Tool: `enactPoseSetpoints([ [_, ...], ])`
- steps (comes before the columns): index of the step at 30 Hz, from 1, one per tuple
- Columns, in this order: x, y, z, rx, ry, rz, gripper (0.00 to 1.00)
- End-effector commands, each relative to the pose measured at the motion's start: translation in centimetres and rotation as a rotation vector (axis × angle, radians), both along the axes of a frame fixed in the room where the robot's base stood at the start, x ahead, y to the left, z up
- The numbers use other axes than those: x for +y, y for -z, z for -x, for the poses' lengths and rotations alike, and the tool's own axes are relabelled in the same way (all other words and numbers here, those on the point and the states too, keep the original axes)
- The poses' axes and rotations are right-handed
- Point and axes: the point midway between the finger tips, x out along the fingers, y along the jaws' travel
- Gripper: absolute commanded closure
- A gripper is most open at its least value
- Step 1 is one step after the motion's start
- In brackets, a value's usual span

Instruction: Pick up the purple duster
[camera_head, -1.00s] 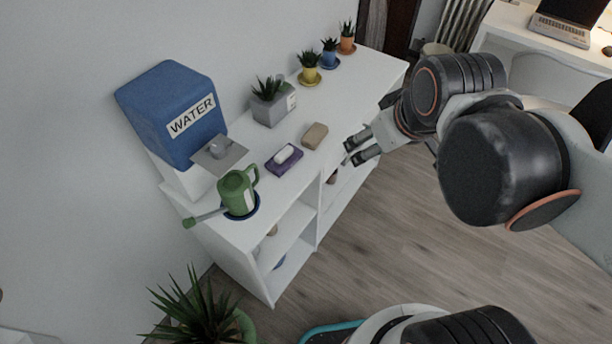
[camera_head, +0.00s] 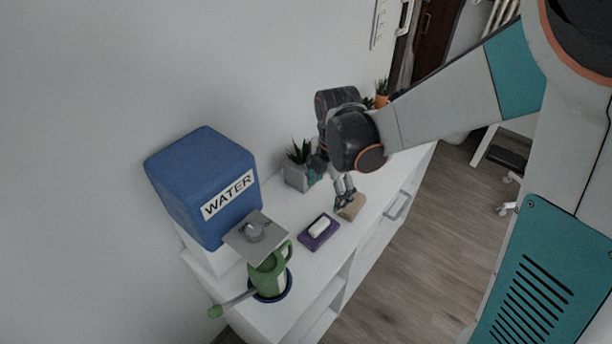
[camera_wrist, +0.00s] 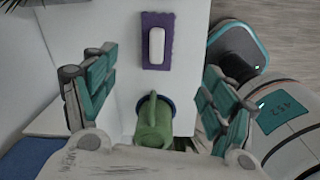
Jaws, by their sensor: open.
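The purple duster (camera_head: 306,238) lies flat on the white desk, a purple pad with a white bar on top. It also shows at the top centre of the wrist view (camera_wrist: 149,55). My gripper (camera_head: 345,204) is above the desk, up and to the right of the duster in the head view, in front of part of the beige block. In the wrist view my gripper (camera_wrist: 160,65) is open, its fingers wide apart on either side, with nothing held between them. The duster is apart from the fingers.
A green watering can (camera_head: 268,277) stands on a blue saucer near the duster. A beige block (camera_head: 353,208) lies on the other side. A blue water box (camera_head: 200,180) and a grey planter (camera_head: 298,176) stand along the wall.

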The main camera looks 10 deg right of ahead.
Motion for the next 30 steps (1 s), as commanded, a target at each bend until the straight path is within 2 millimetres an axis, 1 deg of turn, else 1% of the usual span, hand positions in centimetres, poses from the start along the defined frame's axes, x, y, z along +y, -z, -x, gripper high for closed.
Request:
enactPoseSetpoints([
  [1,0.3,0.9,-0.3,0.013,-0.052,0.005,0.22],
  [3,0.6,1.6,-0.5,0.029,-0.111,0.009,0.22],
  [7,0.9,2.6,-0.6,0.044,-0.173,0.013,0.22],
  [11,0.9,4.2,-0.6,0.048,-0.187,0.013,0.22],
  [18,0.9,8.8,-0.6,0.047,-0.185,0.013,0.22],
  [21,0.9,10.2,-0.6,0.047,-0.185,0.013,0.22],
  [24,0.9,11.0,-0.6,0.047,-0.185,0.013,0.22],
  [30,1.0,11.9,-0.6,0.047,-0.184,0.013,0.22],
])
